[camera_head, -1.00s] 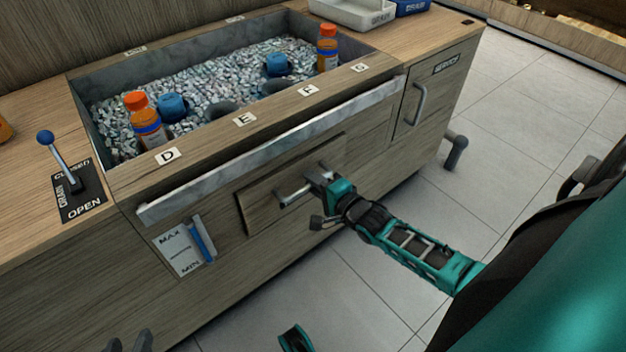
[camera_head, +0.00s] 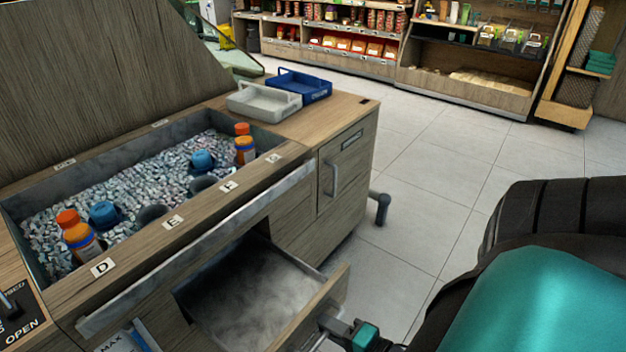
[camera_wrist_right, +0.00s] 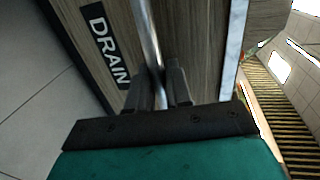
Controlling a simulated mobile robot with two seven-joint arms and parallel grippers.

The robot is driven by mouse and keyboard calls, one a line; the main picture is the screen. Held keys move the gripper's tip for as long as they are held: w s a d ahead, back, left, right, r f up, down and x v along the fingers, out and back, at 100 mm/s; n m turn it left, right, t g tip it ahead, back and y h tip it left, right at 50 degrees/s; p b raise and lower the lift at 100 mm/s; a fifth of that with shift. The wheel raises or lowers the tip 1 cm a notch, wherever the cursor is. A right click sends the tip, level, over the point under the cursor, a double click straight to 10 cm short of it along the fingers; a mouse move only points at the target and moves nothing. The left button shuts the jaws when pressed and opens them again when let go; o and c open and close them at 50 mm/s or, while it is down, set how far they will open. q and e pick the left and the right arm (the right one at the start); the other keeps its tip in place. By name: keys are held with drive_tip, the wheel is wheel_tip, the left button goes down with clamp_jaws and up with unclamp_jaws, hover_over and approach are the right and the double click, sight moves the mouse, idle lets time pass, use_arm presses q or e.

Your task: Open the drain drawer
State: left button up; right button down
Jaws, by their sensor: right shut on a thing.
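The drain drawer (camera_head: 262,302) is pulled out from the front of the wooden counter, and its empty grey inside shows. In the right wrist view its front carries a black "DRAIN" label (camera_wrist_right: 107,45) beside a metal bar handle (camera_wrist_right: 149,40). My right gripper (camera_wrist_right: 163,88) is shut on that handle. In the head view the right gripper (camera_head: 335,330) is at the drawer front, near the bottom of the picture. My left gripper is not in view.
The ice-filled bin (camera_head: 140,175) above holds bottles with orange caps and blue items. A black lever plate (camera_head: 18,318) is at the lower left. A cabinet door with a handle (camera_head: 331,178) is right of the drawer. Open tiled floor (camera_head: 440,150) lies to the right.

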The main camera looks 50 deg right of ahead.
drive_tip(key=shift+v, duration=0.9)
drive_tip(key=shift+f, duration=0.2)
drive_tip(key=c, duration=1.2)
unclamp_jaws()
drive_tip(key=shift+c, duration=0.2)
drive_tip(key=p+v, duration=0.2)
drive_tip(key=v, duration=1.1)
